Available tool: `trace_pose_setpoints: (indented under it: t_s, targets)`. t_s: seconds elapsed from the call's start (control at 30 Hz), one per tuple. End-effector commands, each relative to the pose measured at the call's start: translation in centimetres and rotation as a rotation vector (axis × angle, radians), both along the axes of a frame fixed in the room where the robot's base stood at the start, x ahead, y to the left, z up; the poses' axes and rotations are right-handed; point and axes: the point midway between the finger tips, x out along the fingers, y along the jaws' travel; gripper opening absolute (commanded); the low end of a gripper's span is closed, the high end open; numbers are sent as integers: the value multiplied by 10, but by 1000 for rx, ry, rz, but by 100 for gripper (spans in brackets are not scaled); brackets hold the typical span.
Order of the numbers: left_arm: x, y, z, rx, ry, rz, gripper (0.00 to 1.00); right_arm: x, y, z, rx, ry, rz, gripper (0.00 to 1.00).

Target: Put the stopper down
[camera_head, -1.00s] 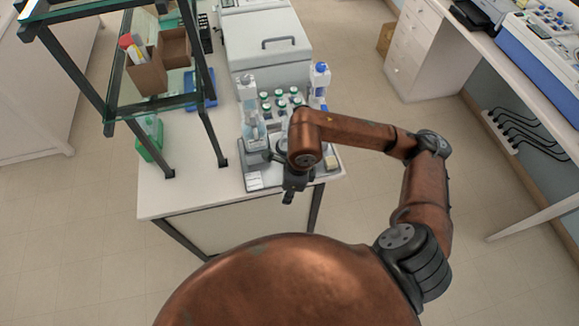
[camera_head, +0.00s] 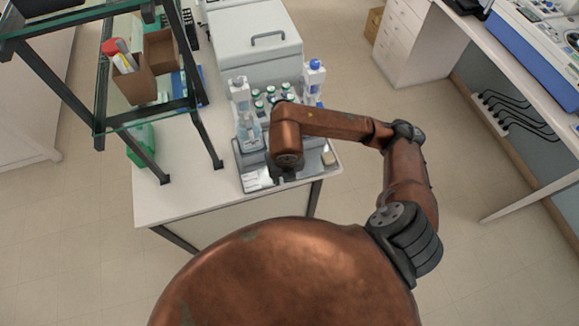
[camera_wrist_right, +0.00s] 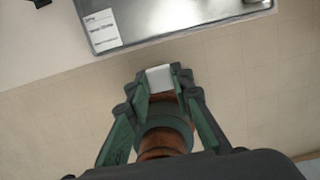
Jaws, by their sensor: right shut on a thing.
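The stopper, a small white block (camera_wrist_right: 160,78), is between the fingertips of my right gripper (camera_wrist_right: 160,84), which is shut on it. In the wrist view it shows against the floor, just off the near edge of the grey metal tray (camera_wrist_right: 180,20). In the head view my right gripper is mostly hidden under its copper arm, over the front part of the tray (camera_head: 314,170). The stopper cannot be seen there. I cannot tell its height above the tray. My left gripper is in neither view.
A clear bottle (camera_head: 248,128) stands at the tray's left and a blue-capped bottle (camera_head: 313,80) at its back right. Several green-capped vials (camera_head: 270,95) stand between them. A white lidded machine (camera_head: 255,50) is behind. A glass-shelved rack (camera_head: 150,120) stands at the left.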

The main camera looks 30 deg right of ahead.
Motion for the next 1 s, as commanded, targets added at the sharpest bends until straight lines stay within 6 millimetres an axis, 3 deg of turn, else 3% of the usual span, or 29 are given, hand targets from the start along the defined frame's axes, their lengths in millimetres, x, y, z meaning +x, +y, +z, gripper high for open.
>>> trace_pose_setpoints:
  t_s: [0.2, 0.4, 0.73, 1.0]
  targets:
    - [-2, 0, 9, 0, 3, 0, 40, 38, -38, -22, -3, 2, -4, 11]
    - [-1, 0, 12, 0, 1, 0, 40, 58, -55, -57, 0, 1, 0, 11]
    - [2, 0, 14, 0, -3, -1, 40, 71, -67, -78, 0, 0, 2, 11]
    - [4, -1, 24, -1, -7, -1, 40, 73, -68, -110, 1, -1, 4, 11]
